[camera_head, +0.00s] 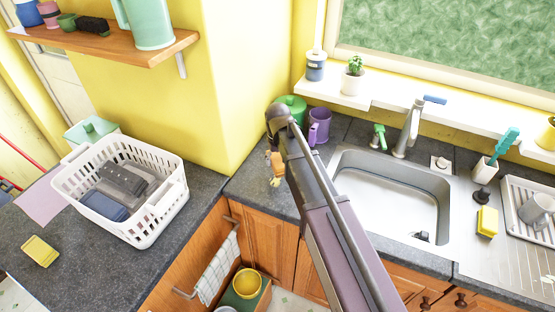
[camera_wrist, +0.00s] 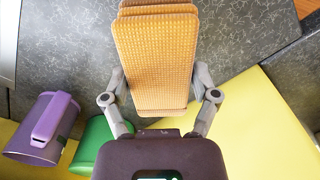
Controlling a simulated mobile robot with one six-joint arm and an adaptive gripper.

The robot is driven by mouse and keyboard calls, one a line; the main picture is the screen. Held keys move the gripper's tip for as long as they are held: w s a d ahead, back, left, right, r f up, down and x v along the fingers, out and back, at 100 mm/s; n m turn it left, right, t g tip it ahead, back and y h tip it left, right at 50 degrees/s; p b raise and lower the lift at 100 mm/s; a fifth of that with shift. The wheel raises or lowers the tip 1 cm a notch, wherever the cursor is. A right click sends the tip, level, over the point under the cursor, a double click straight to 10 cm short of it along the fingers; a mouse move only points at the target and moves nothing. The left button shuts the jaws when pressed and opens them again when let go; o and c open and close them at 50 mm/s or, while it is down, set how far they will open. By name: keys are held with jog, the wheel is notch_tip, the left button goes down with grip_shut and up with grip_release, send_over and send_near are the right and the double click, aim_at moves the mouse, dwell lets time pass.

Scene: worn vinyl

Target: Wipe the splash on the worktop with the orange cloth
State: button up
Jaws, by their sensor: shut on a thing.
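My gripper (camera_head: 275,172) is low over the dark grey worktop (camera_head: 250,190) in the corner left of the sink. It also shows in the wrist view (camera_wrist: 160,88), with one finger on each side of the orange cloth (camera_wrist: 155,45). The cloth looks like a folded, textured pad and is gripped between the fingers. In the head view only a small orange part of it (camera_head: 277,158) shows beside my arm. I cannot tell whether the cloth touches the worktop. I see no splash in either view; my arm and the cloth hide part of the worktop.
A purple jug (camera_head: 319,127) and a green container (camera_head: 293,106) stand close behind my gripper, near the yellow wall (camera_head: 215,90). The sink (camera_head: 390,200) lies right. A white basket (camera_head: 150,222) and a yellow sponge (camera_head: 40,251) are on the left counter.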

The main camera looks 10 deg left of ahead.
aim_at(275, 180)
jog(key=shift+f+b, duration=1.6)
jog(key=shift+f, duration=0.35)
jog(key=shift+s, duration=0.1)
jog(key=shift+s+a, duration=0.3)
jog(key=shift+s, duration=0.75)
jog(key=shift+s+a, duration=0.3)
jog(key=shift+s, duration=0.75)
jog(key=shift+s+a, duration=0.3)
jog(key=shift+s, duration=0.75)
jog(key=shift+f+b, duration=0.85)
jog(key=shift+b, duration=0.05)
jog(key=shift+w, duration=0.15)
jog(key=shift+w+d, duration=0.2)
jog(key=shift+w, duration=0.5)
jog(key=shift+w+d, duration=0.25)
jog(key=shift+w, duration=0.4)
jog(key=shift+w+d, duration=0.2)
jog(key=shift+w, duration=0.5)
jog(key=shift+w, duration=0.1)
